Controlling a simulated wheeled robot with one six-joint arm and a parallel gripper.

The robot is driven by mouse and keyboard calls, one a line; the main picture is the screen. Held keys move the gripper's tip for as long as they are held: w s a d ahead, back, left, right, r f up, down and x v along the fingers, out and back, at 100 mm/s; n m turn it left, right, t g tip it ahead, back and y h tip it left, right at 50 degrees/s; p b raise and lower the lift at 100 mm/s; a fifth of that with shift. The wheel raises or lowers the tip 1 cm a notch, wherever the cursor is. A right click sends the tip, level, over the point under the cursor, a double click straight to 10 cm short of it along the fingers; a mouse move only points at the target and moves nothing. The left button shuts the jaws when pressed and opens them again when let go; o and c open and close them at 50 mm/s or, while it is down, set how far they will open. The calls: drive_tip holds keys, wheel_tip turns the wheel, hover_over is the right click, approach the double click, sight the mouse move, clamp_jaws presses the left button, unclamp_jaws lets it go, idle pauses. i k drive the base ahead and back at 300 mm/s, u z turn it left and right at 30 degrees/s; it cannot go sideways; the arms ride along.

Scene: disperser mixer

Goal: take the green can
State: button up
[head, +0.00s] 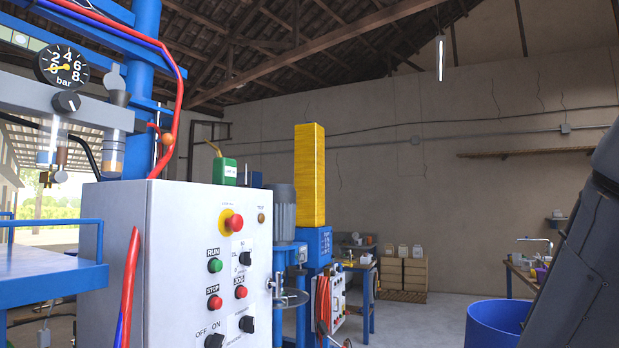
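The green can (225,171) stands upright at the top edge of the grey control cabinet (175,260), left of the picture's middle. It is small, with a pale label and a thin yellow spout at its upper left. The cabinet hides whatever lies directly under it, so I cannot tell if it rests on the cabinet or behind it. A dark link of my arm (585,260) fills the right edge of the picture. My gripper is not in view.
A pressure gauge (62,66), blue frame and red hoses stand at the left. A grey motor (281,212) and a tall yellow column (309,175) stand right of the can. A blue drum (495,324) sits at lower right. Open floor shows between the machine and drum.

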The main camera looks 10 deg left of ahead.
sight(223, 169)
drive_tip(key=z, duration=0.85)
drive_tip(key=i, duration=0.9)
drive_tip(key=u, duration=2)
